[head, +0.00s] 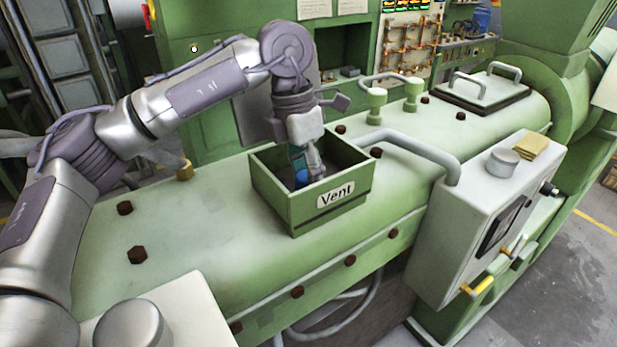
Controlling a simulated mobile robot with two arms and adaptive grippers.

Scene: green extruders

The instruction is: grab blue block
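A green open box with a "Vent" label (302,213) sits on top of the green extruder. A small blue thing (301,178), which looks like the blue block, shows inside the box and is mostly hidden by the gripper and the shade. My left gripper (306,172) points down into the box, right at the blue thing. Its fingers are partly hidden in the box, and I cannot tell whether they are open or closed on it. My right gripper is not in view.
A grey control box (455,225) with a grey pipe stands right of the Vent box. Dark bolts dot the extruder's casing (200,235). A hatch with handles (483,90) lies at the back right. A yellow pad (530,147) rests on the control box.

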